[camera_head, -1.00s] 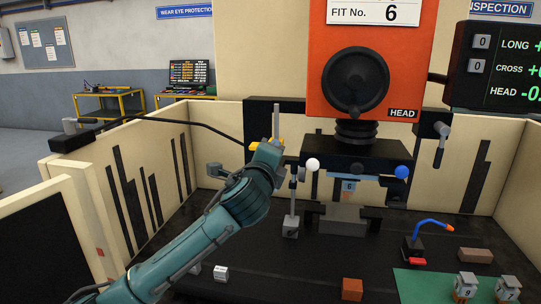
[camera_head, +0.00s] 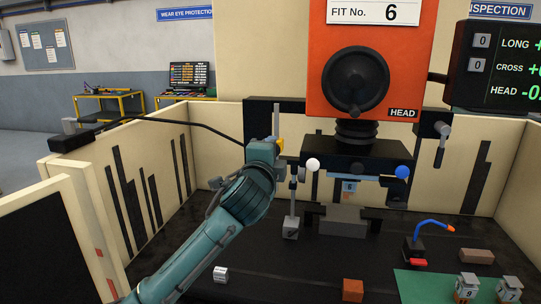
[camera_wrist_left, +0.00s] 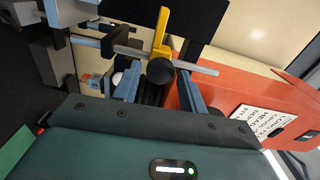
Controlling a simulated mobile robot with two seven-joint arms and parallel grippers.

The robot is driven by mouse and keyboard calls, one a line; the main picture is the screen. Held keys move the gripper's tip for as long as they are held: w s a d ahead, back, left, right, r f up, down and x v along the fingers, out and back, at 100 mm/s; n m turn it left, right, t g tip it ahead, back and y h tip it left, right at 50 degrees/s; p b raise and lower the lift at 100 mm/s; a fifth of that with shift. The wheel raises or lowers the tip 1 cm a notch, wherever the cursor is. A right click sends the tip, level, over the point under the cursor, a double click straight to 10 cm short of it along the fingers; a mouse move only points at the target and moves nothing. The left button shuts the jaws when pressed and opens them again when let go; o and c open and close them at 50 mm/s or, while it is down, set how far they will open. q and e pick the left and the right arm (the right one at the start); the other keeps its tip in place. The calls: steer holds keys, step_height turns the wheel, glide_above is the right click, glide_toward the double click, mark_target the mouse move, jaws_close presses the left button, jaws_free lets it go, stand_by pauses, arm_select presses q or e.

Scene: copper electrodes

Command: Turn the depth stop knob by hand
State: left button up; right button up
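The depth stop knob seems to be the dark round knob (camera_wrist_left: 160,71) below a yellow bracket (camera_wrist_left: 161,30) on a grey rod in the left wrist view. My left gripper (camera_wrist_left: 158,82) is open, with one blue-grey finger on each side of the knob. Gaps seem to show between the fingers and the knob; contact is not clear. In the head view my left gripper (camera_head: 276,150) is beside the upright rod at the left of the machine head. A bit of the yellow bracket (camera_head: 281,145) shows there, but the knob is hidden. My right gripper is not in view.
The orange machine head (camera_head: 322,92) with its black handwheel (camera_head: 355,82) stands right of my arm. A white ball (camera_head: 312,164) and a blue ball (camera_head: 402,171) are close by. A grey vise-like block (camera_head: 343,221) sits below. Cream panels (camera_head: 215,150) flank the bench.

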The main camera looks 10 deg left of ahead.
arm_select(q)
steer(key=shift+o, duration=0.4)
steer(key=shift+s+p, duration=0.35)
steer(key=shift+s, duration=0.65)
